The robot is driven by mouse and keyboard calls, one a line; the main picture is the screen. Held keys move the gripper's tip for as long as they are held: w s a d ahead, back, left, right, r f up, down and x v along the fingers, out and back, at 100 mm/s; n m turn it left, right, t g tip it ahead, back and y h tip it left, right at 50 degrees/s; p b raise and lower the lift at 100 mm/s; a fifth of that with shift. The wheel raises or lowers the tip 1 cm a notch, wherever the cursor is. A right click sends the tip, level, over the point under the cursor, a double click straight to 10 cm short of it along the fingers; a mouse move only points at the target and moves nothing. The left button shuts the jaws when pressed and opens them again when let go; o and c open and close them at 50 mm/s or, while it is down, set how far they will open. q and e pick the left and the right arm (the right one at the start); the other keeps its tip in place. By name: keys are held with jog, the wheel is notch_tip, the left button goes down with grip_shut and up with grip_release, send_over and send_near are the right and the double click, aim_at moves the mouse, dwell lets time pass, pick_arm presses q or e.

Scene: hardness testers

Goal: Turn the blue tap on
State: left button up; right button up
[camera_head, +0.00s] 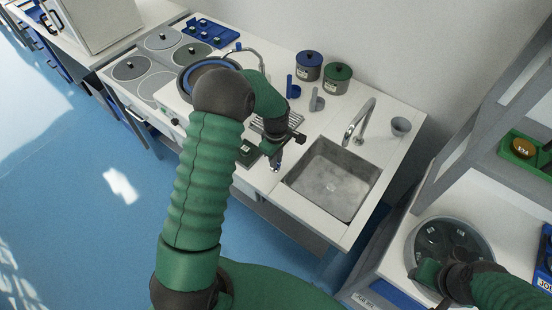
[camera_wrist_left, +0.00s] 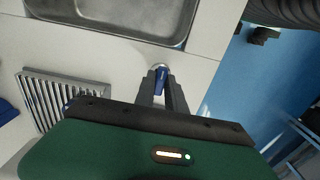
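A small blue tap handle (camera_wrist_left: 160,80) on a round chrome base stands on the white counter in the left wrist view, near the sink's corner. My left gripper (camera_wrist_left: 161,92) has one dark finger on each side of the handle. I cannot tell whether both fingers press on it. In the head view my left gripper (camera_head: 275,163) points down at the counter's front edge, left of the sink (camera_head: 332,183), and largely hides the handle. My right gripper (camera_head: 440,275) is at the lower right, in front of a round dark dial-like device; its fingers are unclear.
A curved chrome faucet (camera_head: 360,122) rises behind the sink. A drain rack (camera_wrist_left: 62,95) lies beside the sink. Two lidded pots, one blue (camera_head: 309,66) and one green (camera_head: 337,78), and a grey cup (camera_head: 400,126) stand at the back. A shelf frame rises on the right.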

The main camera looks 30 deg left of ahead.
pick_arm(q)
jog(key=shift+a, duration=0.1)
grip_shut()
jog(key=shift+a, duration=0.15)
jog(key=shift+m, duration=0.4)
jog(key=m+p, duration=0.1)
jog(key=m, duration=0.3)
jog(key=shift+r+p, duration=0.15)
jog(key=shift+p, duration=0.15)
jog(key=m+p, duration=0.1)
jog(key=m, duration=0.6)
jog(key=shift+w, duration=0.15)
jog(key=m+p, duration=0.1)
jog(key=m, duration=0.5)
